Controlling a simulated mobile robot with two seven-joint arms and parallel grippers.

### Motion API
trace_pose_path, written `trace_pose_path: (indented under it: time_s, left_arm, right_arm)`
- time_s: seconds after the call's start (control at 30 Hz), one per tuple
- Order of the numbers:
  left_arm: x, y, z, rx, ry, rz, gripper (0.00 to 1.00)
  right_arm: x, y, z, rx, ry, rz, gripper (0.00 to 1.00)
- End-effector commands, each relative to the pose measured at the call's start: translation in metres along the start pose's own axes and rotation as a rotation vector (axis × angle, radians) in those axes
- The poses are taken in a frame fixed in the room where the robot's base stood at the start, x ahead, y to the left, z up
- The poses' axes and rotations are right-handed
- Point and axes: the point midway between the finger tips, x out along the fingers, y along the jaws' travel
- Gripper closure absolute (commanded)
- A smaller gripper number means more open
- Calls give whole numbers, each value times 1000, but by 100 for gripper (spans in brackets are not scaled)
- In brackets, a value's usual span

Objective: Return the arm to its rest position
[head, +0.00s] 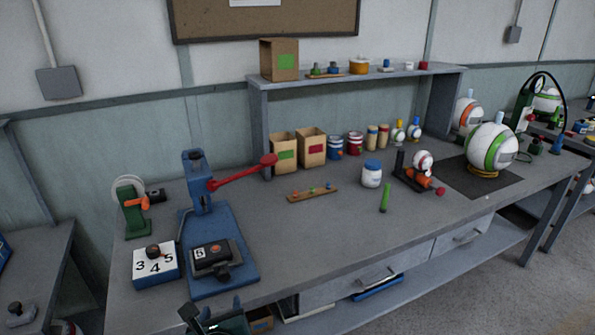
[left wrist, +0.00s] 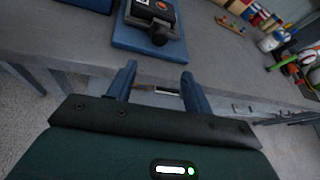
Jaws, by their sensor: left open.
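My left gripper (head: 212,312) is at the bottom of the head view, in front of the bench's front edge and below the blue press. In the left wrist view its two blue fingers (left wrist: 158,82) are spread apart with nothing between them. The blue press (head: 208,225) with its red lever (head: 240,172) stands on the left part of the grey bench (head: 330,235). A dark block with a knob (head: 213,258) rests on the press base; it also shows in the left wrist view (left wrist: 153,14). My right gripper is not in view.
A numbered box (head: 156,264) and a green tape dispenser (head: 134,210) stand left of the press. Cardboard boxes (head: 312,148), a white jar (head: 372,174) and a striped ball (head: 493,148) stand farther right. Drawer handles (head: 376,278) stick out from the bench front.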

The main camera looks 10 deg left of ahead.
Motion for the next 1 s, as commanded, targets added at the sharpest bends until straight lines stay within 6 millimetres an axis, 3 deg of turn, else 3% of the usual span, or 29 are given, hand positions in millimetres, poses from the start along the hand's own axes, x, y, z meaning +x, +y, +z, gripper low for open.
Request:
trace_pose_path:
  time_s: [0.17,0.33,0.5,0.6,0.8,1.0]
  left_arm:
    - [-19,0,-55,-429,196,-36,49]
    - [-57,0,-115,-1156,455,25,49]
    - [-94,9,-147,-1873,616,190,49]
    - [-109,17,-154,-2200,651,284,49]
    - [-122,28,-156,-2536,661,384,49]
    - [-123,28,-156,-2569,662,393,49]
  right_arm:
    - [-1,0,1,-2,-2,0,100]
    - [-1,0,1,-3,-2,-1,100]
    - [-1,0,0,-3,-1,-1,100]
    - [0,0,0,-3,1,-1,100]
    - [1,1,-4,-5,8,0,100]
    - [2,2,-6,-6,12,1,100]
